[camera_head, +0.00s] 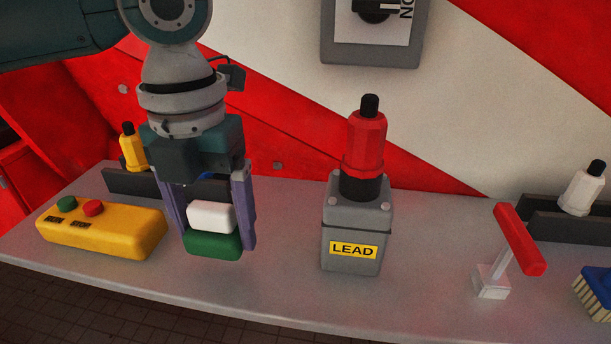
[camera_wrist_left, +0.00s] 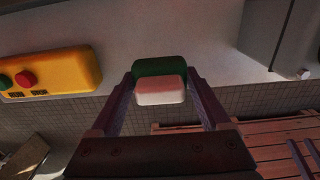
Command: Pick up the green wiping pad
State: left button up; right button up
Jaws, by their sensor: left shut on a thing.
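The green wiping pad (camera_head: 213,246) has a white upper block (camera_head: 211,216), and it is between the purple fingers of my left gripper (camera_head: 212,233). The fingers are shut on the sides of the pad. In the left wrist view the green part (camera_wrist_left: 160,69) and the pale block (camera_wrist_left: 160,90) show between the fingertips (camera_wrist_left: 163,85). The pad is at the grey shelf; I cannot tell whether its underside touches the surface.
A yellow button box (camera_head: 105,232) stands close left of the pad. A grey LEAD box (camera_head: 357,225) with a red connector (camera_head: 366,140) stands to the right. Farther right are a red-handled lever (camera_head: 520,240) and a blue brush (camera_head: 597,287). The shelf between the pad and LEAD box is clear.

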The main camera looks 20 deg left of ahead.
aim_at(209, 206)
pick_arm(q)
notch_tip(209, 206, up, 17)
jog(key=shift+p, duration=0.45)
jog(key=shift+f, duration=0.15)
